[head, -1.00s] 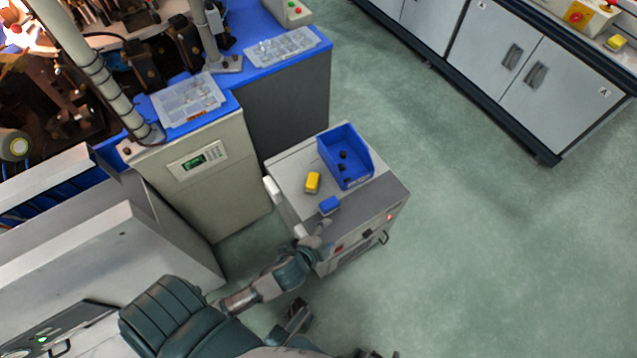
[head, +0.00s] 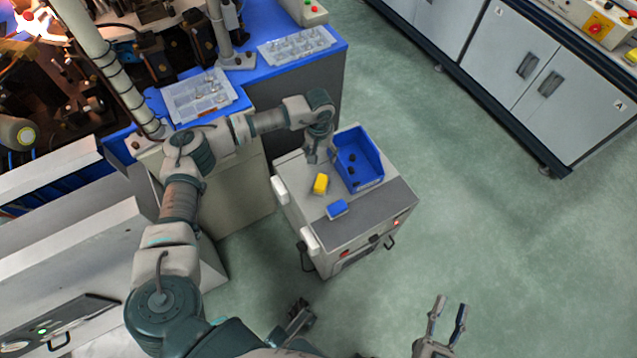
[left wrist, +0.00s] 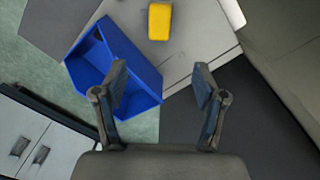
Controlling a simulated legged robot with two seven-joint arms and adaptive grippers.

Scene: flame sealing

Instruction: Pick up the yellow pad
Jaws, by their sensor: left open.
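The yellow pad (head: 320,184) is a small block on the grey top of the cart (head: 360,225), left of the open blue bin. It also shows at the top of the left wrist view (left wrist: 160,20), beyond the fingertips. My left gripper (head: 318,152) is above the far part of the cart, just beyond the pad and beside the bin. Its two fingers are apart and empty in the left wrist view (left wrist: 161,82). My right gripper (head: 449,304) is open and empty over the floor at the bottom right, away from the cart.
The blue bin (head: 371,178) with several dark pieces stands close to the pad, and a small blue block (head: 337,208) lies nearer me. A machine with a blue top (head: 250,85) stands behind and left of the cart. The green floor (head: 480,200) to the right is clear.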

